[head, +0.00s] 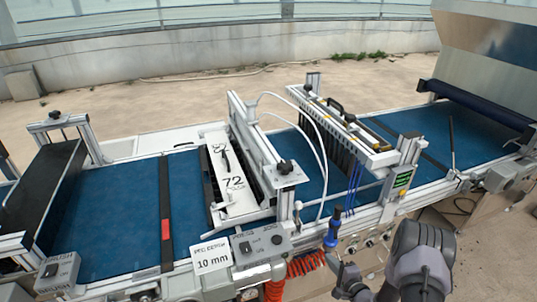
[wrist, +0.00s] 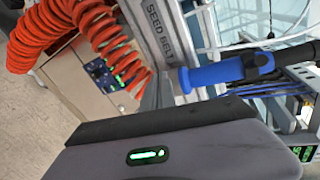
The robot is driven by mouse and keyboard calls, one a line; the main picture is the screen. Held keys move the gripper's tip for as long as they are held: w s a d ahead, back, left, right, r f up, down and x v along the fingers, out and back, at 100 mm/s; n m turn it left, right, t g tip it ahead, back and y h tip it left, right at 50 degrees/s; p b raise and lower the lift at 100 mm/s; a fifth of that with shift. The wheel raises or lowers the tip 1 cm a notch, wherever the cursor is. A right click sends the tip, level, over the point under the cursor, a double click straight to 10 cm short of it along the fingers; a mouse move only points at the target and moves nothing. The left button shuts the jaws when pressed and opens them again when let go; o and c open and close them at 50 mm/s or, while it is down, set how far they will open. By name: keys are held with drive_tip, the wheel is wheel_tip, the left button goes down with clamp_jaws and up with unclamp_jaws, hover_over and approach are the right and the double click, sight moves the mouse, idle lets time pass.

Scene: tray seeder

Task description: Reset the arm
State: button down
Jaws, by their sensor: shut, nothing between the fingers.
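My gripper (head: 340,268) is low in the head view, right of centre, in front of the seeder's near rail. It is shut and empty. My grey arm (head: 415,262) is bent beside it. A blue-handled tool (head: 333,230) stands upright at the seeder's near side, just above my gripper in the picture. In the wrist view its blue part (wrist: 215,75) lies beyond the housing, apart from it.
A red coiled hose (head: 305,263) hangs left of my gripper and also shows in the wrist view (wrist: 70,30). The tray seeder with its blue belt (head: 205,185) runs across the view. Concrete ground lies behind.

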drive_tip(key=w+a+r+n+g+y, duration=0.1)
drive_tip(key=a+r+y, duration=0.15)
drive_tip(key=r, duration=0.35)
drive_tip(key=w+a+r+n+y, duration=0.2)
drive_tip(key=a+r, duration=0.1)
drive_tip(key=r, duration=0.2)
drive_tip(key=s+a+r+n+g+y, duration=0.1)
drive_tip(key=s+a+r+n+g, duration=0.35)
drive_tip(key=r, duration=0.55)
drive_tip(key=s+a+r+n+g+y, duration=0.25)
drive_tip(key=s+a+r, duration=0.45)
drive_tip(key=r, duration=0.4)
drive_tip(key=s+d+r+n+h, duration=0.1)
drive_tip(key=s+d+r+h, duration=0.1)
drive_tip(key=s+r+h, duration=0.6)
drive_tip(key=s+d+r+n+h, duration=0.15)
drive_tip(key=s+r, duration=0.25)
drive_tip(key=s, duration=0.7)
drive_tip(key=s+d+f+h+b, duration=0.1)
drive_tip(key=s+d+f+b, duration=0.1)
drive_tip(key=f+b, duration=0.8)
wheel_tip(320, 180, down, 3)
drive_tip(key=shift+s+r+m, duration=0.1)
drive_tip(key=shift+s+m, duration=0.25)
drive_tip(key=shift+s, duration=0.45)
